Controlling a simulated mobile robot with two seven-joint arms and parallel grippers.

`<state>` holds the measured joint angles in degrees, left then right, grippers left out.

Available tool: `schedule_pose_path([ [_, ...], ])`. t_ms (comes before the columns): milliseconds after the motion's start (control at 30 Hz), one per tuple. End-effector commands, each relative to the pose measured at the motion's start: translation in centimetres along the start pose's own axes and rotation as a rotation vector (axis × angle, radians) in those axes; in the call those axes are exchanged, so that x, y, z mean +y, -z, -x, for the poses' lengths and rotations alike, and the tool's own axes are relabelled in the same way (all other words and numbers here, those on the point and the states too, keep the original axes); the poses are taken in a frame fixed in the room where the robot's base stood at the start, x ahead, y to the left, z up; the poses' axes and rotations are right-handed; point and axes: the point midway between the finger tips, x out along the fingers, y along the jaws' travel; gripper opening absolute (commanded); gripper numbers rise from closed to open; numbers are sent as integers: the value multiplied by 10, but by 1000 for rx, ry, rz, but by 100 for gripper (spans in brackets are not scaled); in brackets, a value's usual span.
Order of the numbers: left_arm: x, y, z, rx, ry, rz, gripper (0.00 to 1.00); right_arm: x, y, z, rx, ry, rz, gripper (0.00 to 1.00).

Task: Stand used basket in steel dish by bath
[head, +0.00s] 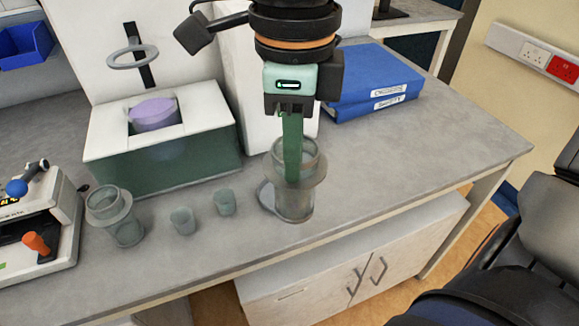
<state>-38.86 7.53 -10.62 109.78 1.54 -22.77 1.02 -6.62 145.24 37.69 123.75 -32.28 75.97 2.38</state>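My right gripper (291,150) points straight down at the middle. A narrow green upright strip (293,135) runs from its dark jaws into a grey see-through flanged vessel (294,207). I cannot tell whether this strip is the fingers seen edge-on or a held part. A flat grey rim (266,197) shows at the vessel's left foot, perhaps the steel dish; most of it is hidden. The bath (215,150), a white-topped green box with a purple round thing (154,114) in its opening, stands to the left. I cannot pick out the basket for certain. My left gripper is not in view.
A similar flanged vessel (124,232) and two small cups (183,221) (224,203) stand left along the bench front. A device with blue and orange knobs (38,235) is far left. Blue binders (375,85) lie behind. The bench (440,150) is clear at right.

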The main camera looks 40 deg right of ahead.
Motion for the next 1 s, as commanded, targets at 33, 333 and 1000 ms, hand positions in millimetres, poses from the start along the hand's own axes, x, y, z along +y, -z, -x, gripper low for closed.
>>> schedule_pose_path([
  [33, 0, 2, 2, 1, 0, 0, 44, -8, -3, -3, 1, -5, -3, 0],
  [333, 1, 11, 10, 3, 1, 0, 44, -76, -24, -34, 3, -5, -4, 0],
  [1000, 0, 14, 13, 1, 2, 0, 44, -124, -38, -117, 4, -1, 2, 0],
])
